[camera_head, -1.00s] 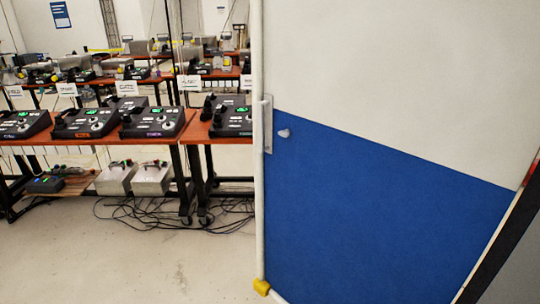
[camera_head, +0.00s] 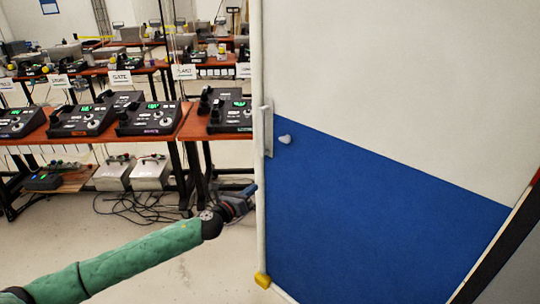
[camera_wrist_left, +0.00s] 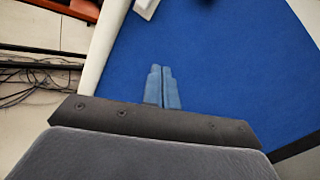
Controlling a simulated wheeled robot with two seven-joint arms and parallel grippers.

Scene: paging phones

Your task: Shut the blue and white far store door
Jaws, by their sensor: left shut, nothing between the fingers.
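The blue and white door (camera_head: 375,215) stands open on the right side of the head view, white above and blue below. Its free edge, with a pale handle plate (camera_head: 268,133) and a small knob, faces the phone tables. My left gripper (camera_head: 252,190) is at that edge, below the handle, its tips close to the door's edge. In the left wrist view the shut, empty blue fingers (camera_wrist_left: 162,87) show against the door's blue face (camera_wrist_left: 225,75). I cannot tell whether they touch it. My right gripper is not in view.
Wooden tables (camera_head: 185,125) with several black paging phones stand left of the door. The dark door frame (camera_head: 500,245) is at the far right. Floor at the lower left is open.

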